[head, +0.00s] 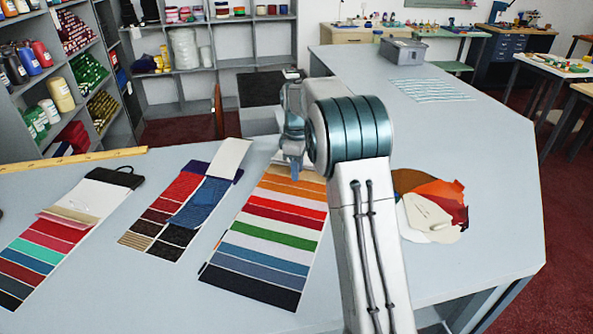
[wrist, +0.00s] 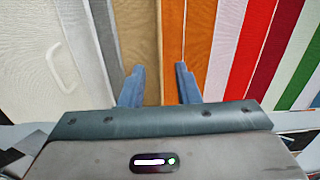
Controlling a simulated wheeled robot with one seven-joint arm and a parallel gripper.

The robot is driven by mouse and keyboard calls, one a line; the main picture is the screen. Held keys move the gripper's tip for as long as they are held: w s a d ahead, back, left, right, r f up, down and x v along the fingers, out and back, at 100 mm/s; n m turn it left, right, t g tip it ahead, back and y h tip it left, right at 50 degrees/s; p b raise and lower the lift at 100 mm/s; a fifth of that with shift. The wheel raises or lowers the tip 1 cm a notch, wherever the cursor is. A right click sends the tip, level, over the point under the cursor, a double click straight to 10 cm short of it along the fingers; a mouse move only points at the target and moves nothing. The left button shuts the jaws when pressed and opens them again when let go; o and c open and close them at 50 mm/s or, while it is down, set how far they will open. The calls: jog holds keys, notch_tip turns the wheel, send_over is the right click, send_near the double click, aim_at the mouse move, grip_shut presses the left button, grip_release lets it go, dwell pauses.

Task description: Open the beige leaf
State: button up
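My gripper (head: 293,174) hangs over the far end of the third swatch book (head: 268,232). In the wrist view its blue fingers (wrist: 160,86) are apart with nothing between them, so it is open. A tan-beige leaf (wrist: 145,40) runs below and between the fingers, beside an orange leaf (wrist: 172,40). To its left lie a grey strip (wrist: 104,35) and a cream panel (wrist: 30,60) with a raised handle. I cannot tell whether the fingertips touch the leaf. In the head view, my arm and gripper hide part of the book's far end.
Two other swatch books (head: 40,255) (head: 160,222) lie to the left, with some leaves folded over. A round fan of swatches (head: 440,190) lies right of my arm. A wooden ruler (head: 75,160) lies at the left back.

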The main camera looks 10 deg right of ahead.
jog(key=shift+f, duration=0.55)
